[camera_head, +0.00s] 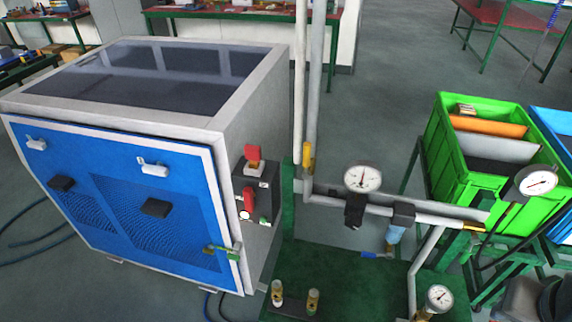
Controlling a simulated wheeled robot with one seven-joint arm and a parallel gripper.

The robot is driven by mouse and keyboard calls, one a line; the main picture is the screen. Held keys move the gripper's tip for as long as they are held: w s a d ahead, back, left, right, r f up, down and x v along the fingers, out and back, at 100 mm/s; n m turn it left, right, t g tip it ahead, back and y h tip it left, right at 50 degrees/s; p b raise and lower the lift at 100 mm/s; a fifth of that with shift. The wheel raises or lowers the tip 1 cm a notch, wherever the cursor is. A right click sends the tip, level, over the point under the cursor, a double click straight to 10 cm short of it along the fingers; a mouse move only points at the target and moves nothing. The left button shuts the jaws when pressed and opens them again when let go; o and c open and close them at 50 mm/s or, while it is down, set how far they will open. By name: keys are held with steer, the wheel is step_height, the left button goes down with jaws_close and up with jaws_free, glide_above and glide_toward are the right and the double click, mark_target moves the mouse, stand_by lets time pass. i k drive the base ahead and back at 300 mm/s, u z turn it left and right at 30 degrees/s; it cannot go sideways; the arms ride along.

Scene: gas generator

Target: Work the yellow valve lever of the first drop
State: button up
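A yellow valve lever (308,156) sits on the pale vertical pipe (300,80) just right of the blue-fronted generator cabinet. The lever stands upright, in line with the pipe. A second small yellow part (474,227) shows at the right end of the horizontal pipe (440,219), and I cannot tell whether it is a lever. Which of these belongs to the first drop is not marked. My gripper is not recognisable in this view, and nothing is seen touching either yellow part.
The generator cabinet (255,110) fills the left, with a red switch (248,203) on its side. Pressure gauges (362,177) (536,182) (439,298) and a blue lever (376,255) crowd the pipework. A green crate (450,160) stands right. Open floor (400,60) lies behind.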

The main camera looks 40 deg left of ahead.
mark_target(306, 174)
steer(key=u, duration=3)
steer(key=k, duration=0.9)
steer(key=z, duration=1)
steer(key=i, duration=1)
